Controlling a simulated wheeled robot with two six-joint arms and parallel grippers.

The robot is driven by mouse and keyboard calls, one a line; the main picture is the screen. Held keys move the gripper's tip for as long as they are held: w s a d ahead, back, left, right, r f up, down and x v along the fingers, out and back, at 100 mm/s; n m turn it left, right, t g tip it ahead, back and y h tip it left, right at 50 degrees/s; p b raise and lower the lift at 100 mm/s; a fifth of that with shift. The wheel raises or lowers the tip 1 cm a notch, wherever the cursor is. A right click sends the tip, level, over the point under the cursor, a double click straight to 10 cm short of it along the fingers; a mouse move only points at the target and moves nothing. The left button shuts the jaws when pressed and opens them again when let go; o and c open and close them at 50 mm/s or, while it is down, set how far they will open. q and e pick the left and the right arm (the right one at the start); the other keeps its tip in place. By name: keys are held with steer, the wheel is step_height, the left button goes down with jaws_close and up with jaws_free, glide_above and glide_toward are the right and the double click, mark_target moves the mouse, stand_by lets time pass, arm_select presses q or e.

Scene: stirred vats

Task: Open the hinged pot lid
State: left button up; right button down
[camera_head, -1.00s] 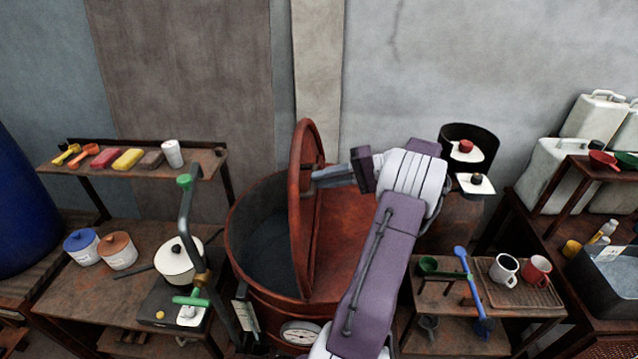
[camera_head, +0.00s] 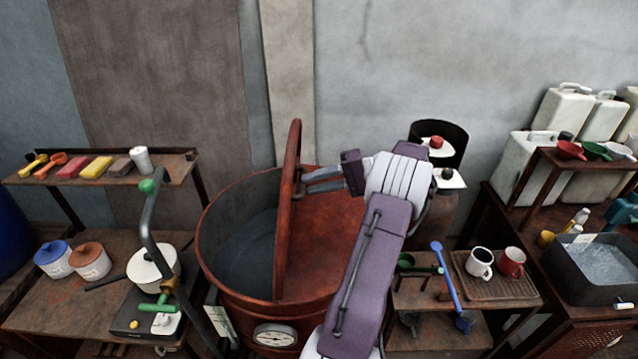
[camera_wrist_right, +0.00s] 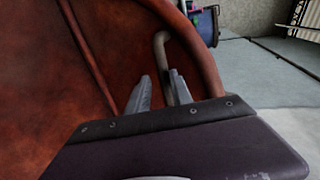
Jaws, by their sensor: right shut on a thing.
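The large red-brown pot (camera_head: 262,308) stands in the middle of the head view, its left half open and showing a dark grey inside. Its hinged lid (camera_head: 288,210) stands up on edge across the middle, seen almost edge-on. My right gripper (camera_head: 303,182) is at the lid's right face near the rim. In the right wrist view its fingers (camera_wrist_right: 163,90) are around the lid's bent handle bar (camera_wrist_right: 161,50), shut on it. The exact contact is partly hidden by the fingers. My left gripper is not in view.
A left bench holds a white kettle-like pot (camera_head: 153,268) and a green-knobbed lever (camera_head: 148,225). A shelf with scoops and blocks (camera_head: 100,172) is behind. At right are a mug tray (camera_head: 500,284), a blue ladle (camera_head: 447,280) and a water basin (camera_head: 600,270).

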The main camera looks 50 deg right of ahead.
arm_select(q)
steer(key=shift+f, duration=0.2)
arm_select(e)
steer(key=shift+s+a+f, duration=0.1)
steer(key=shift+a+f, duration=0.1)
steer(key=shift+f, duration=0.65)
steer(key=c, duration=1.4)
jaws_free()
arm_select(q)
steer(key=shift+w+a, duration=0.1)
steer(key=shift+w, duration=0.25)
arm_select(e)
steer(key=shift+o, duration=0.2)
steer(key=shift+w+r, duration=0.1)
steer(key=shift+w, duration=0.35)
steer(key=shift+d, duration=0.15)
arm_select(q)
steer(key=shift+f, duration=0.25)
arm_select(e)
steer(key=v, duration=0.9)
steer(key=shift+d, duration=0.1)
